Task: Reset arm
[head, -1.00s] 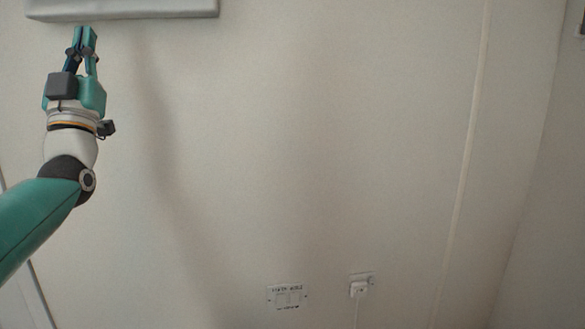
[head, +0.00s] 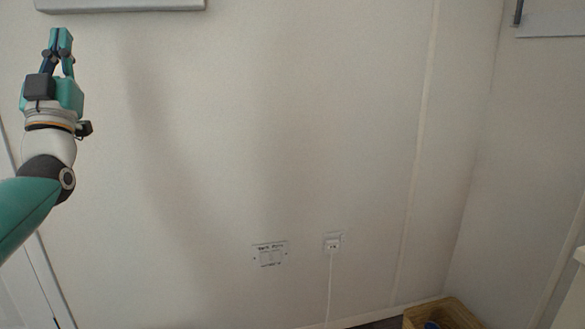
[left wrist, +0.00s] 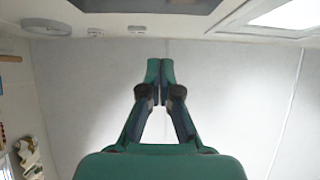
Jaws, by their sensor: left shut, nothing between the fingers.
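My left gripper (head: 61,40) is raised at the upper left of the head view, its fingers pointing up in front of the pale wall. The left wrist view also shows it (left wrist: 160,72), with the fingertips together and nothing between them. My right gripper is in neither view.
The pale wall (head: 300,120) carries a switch plate (head: 270,254) and a socket with a plug and cord (head: 333,243). A grey-white box edge (head: 120,4) is above the gripper. A wooden crate (head: 440,313) stands at the bottom right. A dark ceiling panel (left wrist: 145,5) shows in the wrist view.

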